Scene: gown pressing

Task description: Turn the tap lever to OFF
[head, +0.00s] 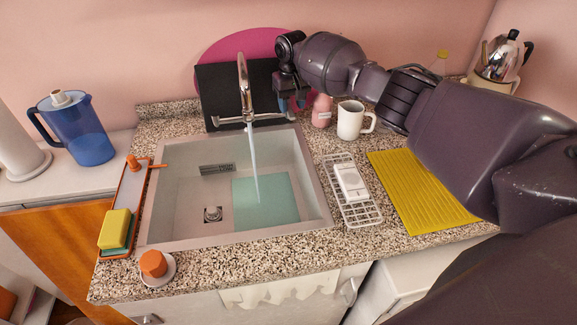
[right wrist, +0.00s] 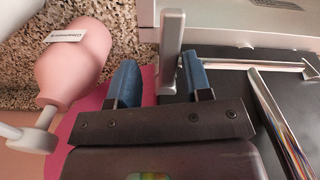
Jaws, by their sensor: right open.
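The chrome tap (head: 243,85) stands behind the sink, and a stream of water (head: 254,165) runs from its spout into the basin. In the right wrist view a grey upright lever (right wrist: 171,45) stands between my right gripper's blue fingertips (right wrist: 160,78), nearer the right-hand one. I cannot tell whether a finger touches it. My right gripper is open, and in the head view (head: 291,103) it is at the right end of the tap's crossbar, where the arm hides most of the lever. My left gripper is not in view.
A pink bottle (head: 321,111) and a white mug (head: 352,120) stand close right of my right gripper. A black panel (head: 215,90) is behind the tap. The sink (head: 180,205) holds a teal sheet (head: 265,203). A rack (head: 345,205) and yellow mat (head: 420,190) lie to the right.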

